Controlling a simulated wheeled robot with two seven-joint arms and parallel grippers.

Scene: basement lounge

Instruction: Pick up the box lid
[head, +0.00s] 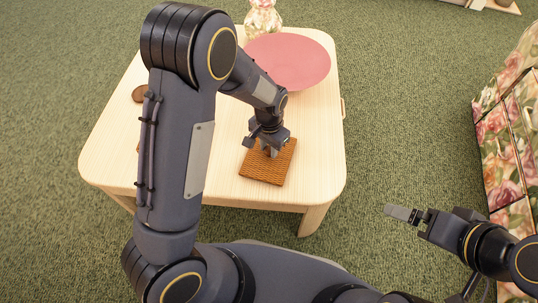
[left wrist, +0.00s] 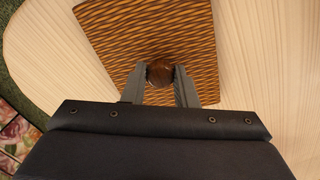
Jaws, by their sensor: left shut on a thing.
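The box lid (head: 262,169) is a flat, square, brown woven-pattern piece at the near right part of the light wooden table. In the left wrist view the lid (left wrist: 190,30) has a round dark brown knob (left wrist: 160,72) on it. My left gripper (head: 269,150) points down over the lid, its two fingers shut on the knob from both sides. I cannot tell whether the lid touches the tabletop. My right gripper (head: 403,214) is away from the table at the lower right, over the carpet; its finger opening is not clear.
The wooden table (head: 115,160) also bears a large pink plate or shallow bowl (head: 290,62) and a floral vase-like thing (head: 262,18) behind it. A small brown round thing (head: 139,94) is at the left, partly behind my arm. A floral sofa (head: 505,150) stands at the right.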

